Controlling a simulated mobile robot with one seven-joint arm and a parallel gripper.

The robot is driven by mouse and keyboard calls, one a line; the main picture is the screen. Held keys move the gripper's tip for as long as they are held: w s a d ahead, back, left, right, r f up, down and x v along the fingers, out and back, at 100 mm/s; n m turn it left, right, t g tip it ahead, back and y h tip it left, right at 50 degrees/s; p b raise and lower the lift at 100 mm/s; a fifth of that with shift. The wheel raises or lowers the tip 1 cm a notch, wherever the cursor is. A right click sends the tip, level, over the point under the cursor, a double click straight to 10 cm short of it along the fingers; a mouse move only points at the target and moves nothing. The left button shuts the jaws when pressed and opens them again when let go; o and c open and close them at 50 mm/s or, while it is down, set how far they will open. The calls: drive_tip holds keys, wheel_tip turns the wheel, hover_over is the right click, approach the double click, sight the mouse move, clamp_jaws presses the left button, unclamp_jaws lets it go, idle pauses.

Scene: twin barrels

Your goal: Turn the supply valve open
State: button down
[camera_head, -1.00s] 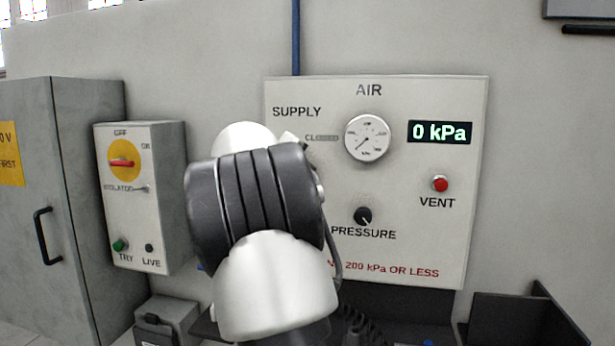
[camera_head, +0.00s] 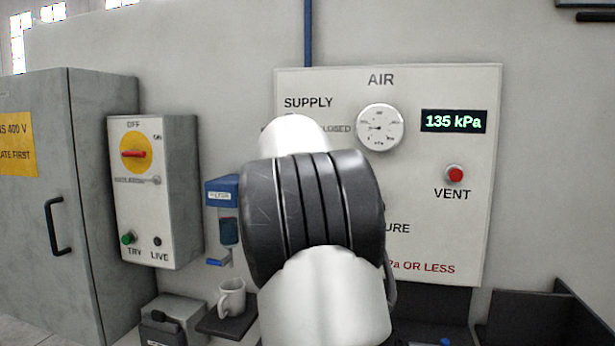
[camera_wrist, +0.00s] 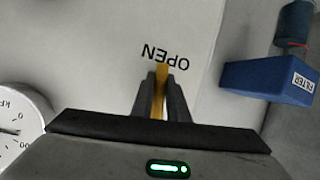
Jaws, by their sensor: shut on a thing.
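The supply valve's yellow handle (camera_wrist: 160,92) shows in the wrist view between the two dark fingers of my gripper (camera_wrist: 160,95). The gripper is shut on it, and the handle's tip points at the word OPEN on the panel. In the head view my own arm hides the valve and the gripper. The white AIR panel (camera_head: 465,240) carries the SUPPLY label above the hidden valve. Its digital display (camera_head: 454,121) reads 135 kPa. The round gauge (camera_head: 380,127) is beside it; it also shows partly in the wrist view (camera_wrist: 18,125).
A red VENT button (camera_head: 455,174) is on the panel's right. The blue filter (camera_head: 222,195) hangs left of my arm and is close to the gripper in the wrist view (camera_wrist: 270,80). A white mug (camera_head: 232,297) stands below it. The isolator box (camera_head: 180,200) is further left.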

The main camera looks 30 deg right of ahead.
drive_tip(key=shift+w+a+m+t+b, duration=0.3)
drive_tip(key=shift+m+t+b, duration=0.1)
drive_tip(key=shift+m+t, duration=0.1)
idle(0.3)
drive_tip(key=c, duration=2)
unclamp_jaws()
drive_tip(key=b+v, duration=0.2)
drive_tip(key=v, duration=1.5)
drive_tip(key=shift+s+r, duration=0.15)
drive_tip(key=shift+r, duration=0.2)
